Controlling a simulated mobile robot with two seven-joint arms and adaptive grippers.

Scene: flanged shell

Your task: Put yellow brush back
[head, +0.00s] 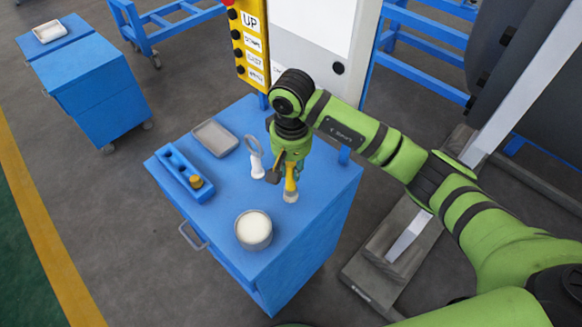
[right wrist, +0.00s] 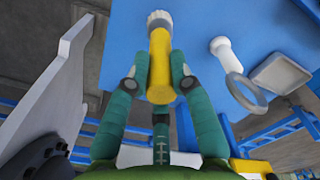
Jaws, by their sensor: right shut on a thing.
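The yellow brush (head: 290,179) is in my right gripper (head: 280,174), over the right part of the blue cabinet top (head: 310,200). In the right wrist view the two green fingers close on the sides of its yellow handle (right wrist: 159,65), and its pale bristle end (right wrist: 159,19) points away from the gripper. In the head view the bristles point down; I cannot tell whether they touch the top. A blue holder block (head: 173,164) with a dark recess and a brass-yellow knob (head: 196,182) lies at the left of the top. My left gripper is out of view.
A white-handled tool with a grey ring (head: 254,151) stands just left of the gripper. A grey tray (head: 214,138) lies behind the holder. A round pot with white contents (head: 254,229) stands at the front. A button panel (head: 250,45) rises behind.

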